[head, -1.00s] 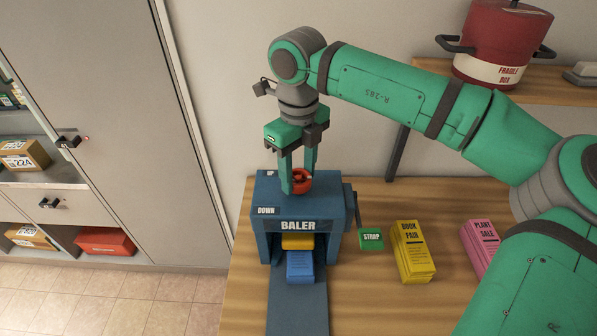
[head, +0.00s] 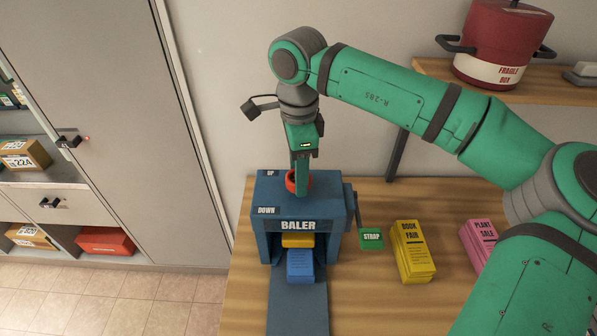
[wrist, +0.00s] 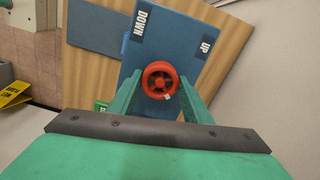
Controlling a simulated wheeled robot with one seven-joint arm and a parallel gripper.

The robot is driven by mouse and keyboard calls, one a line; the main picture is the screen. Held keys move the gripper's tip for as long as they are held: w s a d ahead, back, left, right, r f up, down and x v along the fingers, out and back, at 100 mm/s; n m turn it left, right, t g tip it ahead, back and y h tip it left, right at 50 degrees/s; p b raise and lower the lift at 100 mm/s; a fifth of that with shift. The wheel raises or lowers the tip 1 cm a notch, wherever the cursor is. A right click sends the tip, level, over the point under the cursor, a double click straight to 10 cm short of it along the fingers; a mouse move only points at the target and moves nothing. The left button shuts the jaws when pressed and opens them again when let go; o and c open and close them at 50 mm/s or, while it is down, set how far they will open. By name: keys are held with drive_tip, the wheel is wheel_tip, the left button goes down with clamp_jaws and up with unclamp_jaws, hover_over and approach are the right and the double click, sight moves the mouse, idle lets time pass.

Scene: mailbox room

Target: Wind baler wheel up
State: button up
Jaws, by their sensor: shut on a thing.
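The blue baler (head: 262,215) stands on the wooden table, with UP and DOWN labels on its top. Its red wheel (wrist: 160,80) sits on top of it, and in the head view it is mostly hidden behind my fingers. My gripper (head: 302,187) points straight down at the wheel. In the wrist view the two green fingers lie on either side of the wheel, shut on it. A blue bundle (head: 300,265) and a yellow block (head: 297,240) show in the baler's front opening.
A green STRAP block (head: 371,238) is beside the baler's right side. A yellow BOOK FAIR stack (head: 413,252) and a pink PLANT SALE stack (head: 480,240) stand further right. A red pot (head: 500,42) is on the shelf above. A grey cabinet (head: 110,80) is at left.

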drive_tip(key=n, duration=0.4)
drive_tip(key=shift+d+n, duration=0.1)
drive_tip(key=shift+n, duration=0.2)
drive_tip(key=n, duration=0.9)
drive_tip(key=shift+n, duration=1.9)
drive_tip(key=shift+w, duration=0.1)
drive_tip(key=o, duration=1.1)
drive_tip(key=shift+c, duration=0.2)
drive_tip(key=shift+r, duration=0.1)
